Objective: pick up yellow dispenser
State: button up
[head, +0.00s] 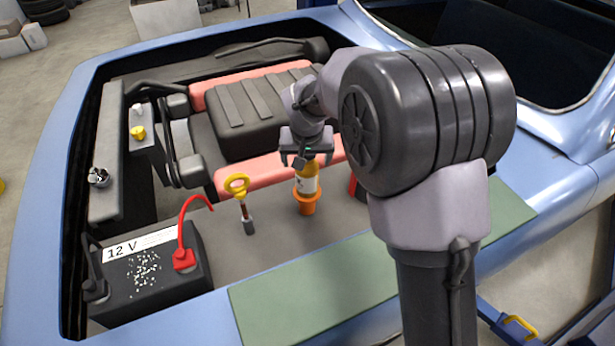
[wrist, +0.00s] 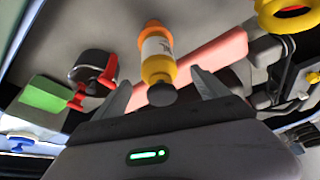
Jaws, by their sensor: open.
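The yellow dispenser (head: 306,181) stands upright in the engine bay, with a white label and an orange base like a funnel or cup. In the head view my gripper (head: 307,160) is at its top, pointing down. In the wrist view the dispenser (wrist: 158,58) lies between the two spread fingers of my gripper (wrist: 162,92), its dark cap nearest the palm. The fingers are open, with a gap visible on each side of it. I cannot tell whether either finger touches it. Part of its top is hidden by the gripper in the head view.
A yellow-ringed dipstick (head: 237,186) stands close left of the dispenser. A 12 V battery (head: 150,275) with a red cable is at the front left. The black engine cover (head: 255,112) lies behind. A green mat (head: 290,290) covers the front fender. My arm hides the right side.

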aim_at(307, 164)
jog(key=b+x, duration=0.2)
jog(key=x, duration=0.5)
jog(key=shift+w+d+r, duration=0.1)
jog(key=shift+r, duration=0.15)
jog(key=shift+c, duration=0.4)
grip_shut()
